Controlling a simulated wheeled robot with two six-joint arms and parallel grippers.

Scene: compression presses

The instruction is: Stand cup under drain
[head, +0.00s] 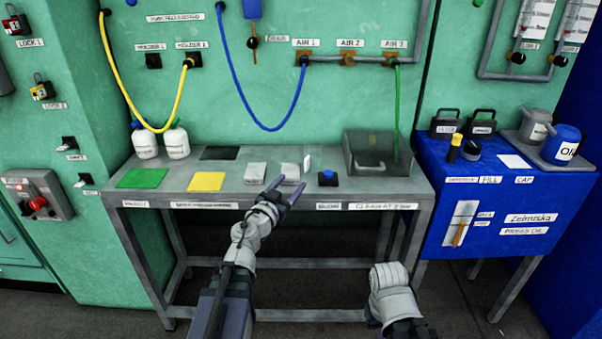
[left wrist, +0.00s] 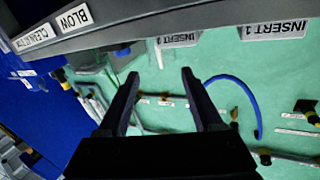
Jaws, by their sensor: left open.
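The drain valve (head: 253,42) hangs on the green wall beneath a blue cylinder (head: 252,9), beside a DRAIN label (head: 277,38). A small pale piece (head: 307,162) stands on the grey bench beyond my left gripper; I cannot tell whether it is the cup. No other thing is clearly a cup. My left gripper (head: 287,190) is open and empty at the bench's front edge, near two pale grey blocks (head: 255,172) (head: 291,171). Its spread fingers also show in the left wrist view (left wrist: 160,76). My right gripper is not in view; only part of that arm shows.
The bench (head: 225,198) holds a green mat (head: 142,178), a yellow mat (head: 206,181), white bottles (head: 176,142), a blue-topped button (head: 328,177) and a grey tub (head: 375,172). Blue (head: 240,95) and yellow (head: 130,100) hoses hang above. A blue cabinet (head: 440,205) stands right.

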